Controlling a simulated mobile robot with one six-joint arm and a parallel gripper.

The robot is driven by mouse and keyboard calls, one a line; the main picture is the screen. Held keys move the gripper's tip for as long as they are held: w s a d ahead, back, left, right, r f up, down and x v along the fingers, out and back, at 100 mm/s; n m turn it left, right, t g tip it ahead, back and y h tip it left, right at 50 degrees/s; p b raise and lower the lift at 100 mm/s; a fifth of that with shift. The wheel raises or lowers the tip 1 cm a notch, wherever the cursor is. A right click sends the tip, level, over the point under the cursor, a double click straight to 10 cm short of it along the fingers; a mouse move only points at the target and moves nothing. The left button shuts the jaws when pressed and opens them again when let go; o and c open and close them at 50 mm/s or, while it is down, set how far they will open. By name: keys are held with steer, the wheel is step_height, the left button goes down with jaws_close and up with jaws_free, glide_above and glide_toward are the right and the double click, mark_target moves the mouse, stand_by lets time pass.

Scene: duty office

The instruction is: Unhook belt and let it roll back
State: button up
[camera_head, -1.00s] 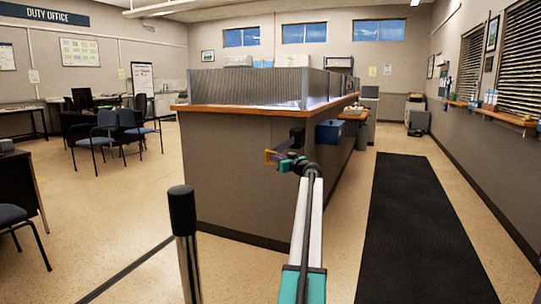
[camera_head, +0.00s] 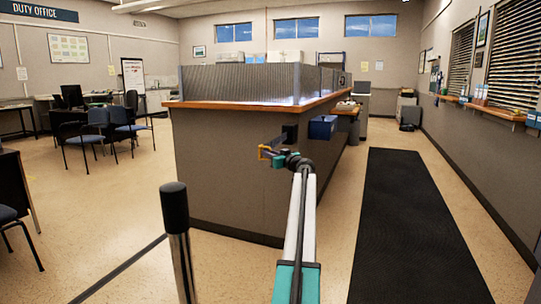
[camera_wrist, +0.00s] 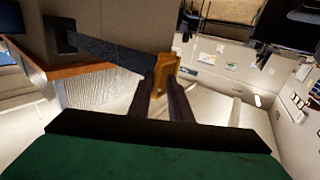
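A dark belt (camera_wrist: 115,48) runs from a black wall unit (camera_wrist: 60,35) on the counter's end to an orange end clip (camera_wrist: 164,76) in the wrist view. My gripper (camera_wrist: 166,82) has its two dark fingers closed around this clip. In the head view the wall unit (camera_head: 290,133) is on the grey counter end, and my gripper (camera_head: 272,157) is a little in front of it, with the orange clip (camera_head: 264,151) at its tip. A black-topped metal post (camera_head: 175,225) stands upright at the lower left. Its receiving slot cannot be made out.
The counter (camera_head: 230,170) with a wooden top fills the middle. A black mat (camera_head: 415,220) lies on the floor to the right, in a clear aisle. A blue box (camera_head: 322,127) is fixed by the counter's right side. Chairs (camera_head: 85,135) stand at the left; floor between is open.

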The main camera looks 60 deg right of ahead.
steer(key=shift+w+a, duration=0.1)
steer(key=shift+w, duration=0.05)
steer(key=p+v, duration=0.1)
steer(key=v, duration=1.3)
steer(key=shift+p, duration=0.35)
stand_by(0.5)
